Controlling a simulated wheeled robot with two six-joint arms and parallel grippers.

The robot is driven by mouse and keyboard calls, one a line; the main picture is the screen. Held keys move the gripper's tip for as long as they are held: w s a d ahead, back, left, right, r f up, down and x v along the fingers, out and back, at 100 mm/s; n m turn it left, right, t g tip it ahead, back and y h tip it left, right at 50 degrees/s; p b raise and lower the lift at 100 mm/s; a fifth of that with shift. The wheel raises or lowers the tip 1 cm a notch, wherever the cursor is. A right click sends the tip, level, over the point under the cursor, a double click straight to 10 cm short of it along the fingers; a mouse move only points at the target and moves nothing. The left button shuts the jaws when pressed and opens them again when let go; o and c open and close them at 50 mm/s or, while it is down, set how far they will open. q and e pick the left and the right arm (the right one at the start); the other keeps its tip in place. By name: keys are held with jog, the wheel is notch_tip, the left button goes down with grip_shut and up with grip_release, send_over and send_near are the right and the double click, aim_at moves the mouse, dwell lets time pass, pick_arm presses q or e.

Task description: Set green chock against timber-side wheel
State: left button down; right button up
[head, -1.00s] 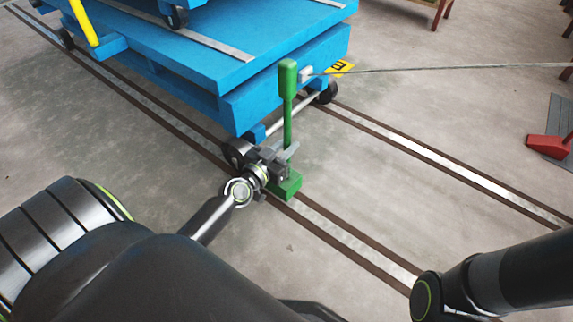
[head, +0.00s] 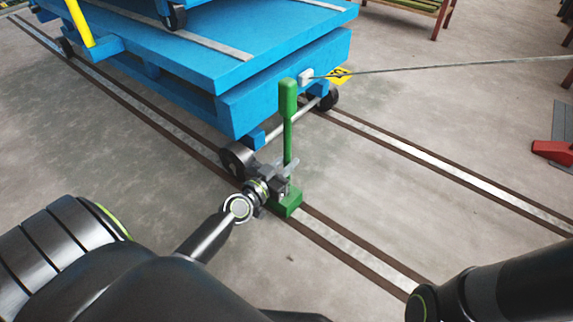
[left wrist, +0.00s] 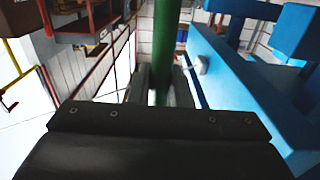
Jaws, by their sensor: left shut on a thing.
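The green chock (head: 288,206), a block with a tall upright handle, stands at the near rail in the head view. My left gripper (head: 284,186) is shut on the handle low down, just above the block. The handle (left wrist: 165,55) rises between my fingers in the left wrist view. The blue cart's near wheel (head: 238,160) is on the same rail, up and left of the chock, with a small gap in the picture. The cart's other end wheel (head: 329,98) is on the far rail. The chock's underside contact is unclear. My right gripper is out of view.
The blue cart (head: 285,85) stands on two rails. A cable (head: 450,68) runs from its end to the right. A red block (head: 552,151) lies at the far right. The near rail (head: 345,242) is clear below the chock.

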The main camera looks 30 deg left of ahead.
pick_arm(q)
jog(key=shift+r, duration=0.15)
jog(key=c, duration=1.3)
grip_release()
jog(key=shift+f, duration=0.2)
jog(key=shift+s+r, duration=0.1)
jog(key=s+b, duration=0.1)
jog(key=s, duration=0.3)
jog(key=s+b, duration=0.1)
jog(key=s, duration=0.3)
jog(key=s+a+b, duration=0.1)
jog(key=s, duration=0.2)
jog(key=shift+s, duration=0.4)
